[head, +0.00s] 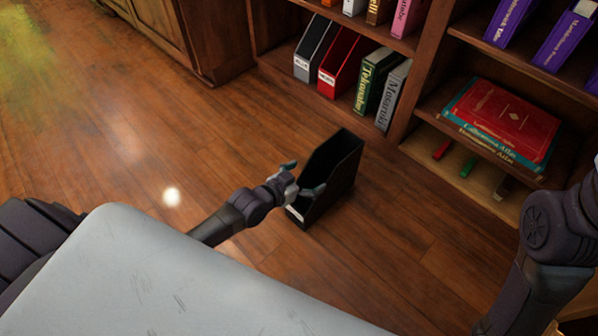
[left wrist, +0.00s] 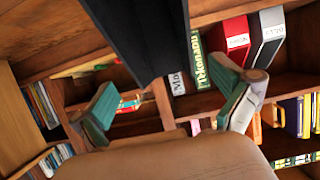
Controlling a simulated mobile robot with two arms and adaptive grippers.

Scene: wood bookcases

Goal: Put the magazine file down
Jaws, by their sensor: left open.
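A black magazine file (head: 338,170) appears to stand upright on the wood floor in front of the bookcase, its open top facing up. I cannot tell for sure that its base touches the floor. My left gripper (head: 301,178) is at its near left side, with one finger overlapping its front in the head view. In the left wrist view the same file (left wrist: 140,35) is a dark shape at the top, and my left gripper (left wrist: 170,105) has its teal-padded fingers spread wide, with nothing clamped between them. My right gripper is out of view; only my right arm shows.
The bookcase's lower shelf holds a grey-black file (head: 315,48), a red file (head: 345,62), a green book (head: 375,80) and a grey book (head: 394,95). A red book (head: 503,118) lies on a stack at right. A wooden cabinet (head: 200,40) stands behind. Floor (head: 130,130) at left is clear.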

